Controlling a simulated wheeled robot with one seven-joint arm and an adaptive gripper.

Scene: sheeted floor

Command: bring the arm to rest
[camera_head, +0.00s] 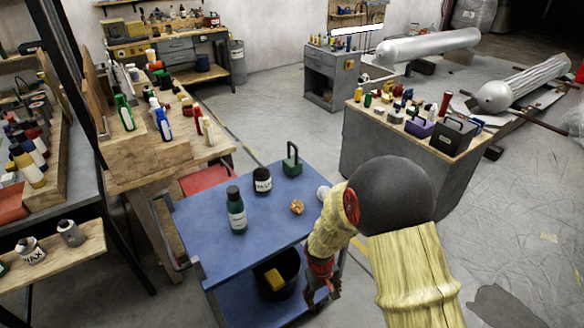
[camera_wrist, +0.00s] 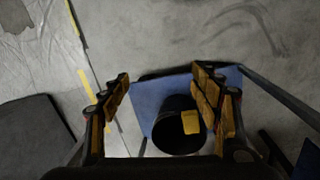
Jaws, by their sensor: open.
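My arm, in yellowish sleeves, reaches down from the lower right of the head view. My gripper (camera_head: 318,292) hangs at the right side of the blue cart (camera_head: 200,222), below its top level and near the lower shelf. In the wrist view my gripper (camera_wrist: 165,105) shows two orange-padded fingers spread wide, with nothing between them in grip. Beyond the fingers a black bucket (camera_wrist: 170,140) with a yellow item (camera_wrist: 191,122) stands on the cart's lower shelf (camera_wrist: 148,98). Whether the fingers touch the cart cannot be told.
On the cart top stand a green bottle (camera_head: 236,212), a black jar (camera_head: 262,181), a green weight-like block (camera_head: 292,163) and a small brown ball (camera_head: 297,207). A cluttered workbench (camera_head: 190,150) is at left; a grey cabinet (camera_head: 385,150) stands behind. Floor at right is open.

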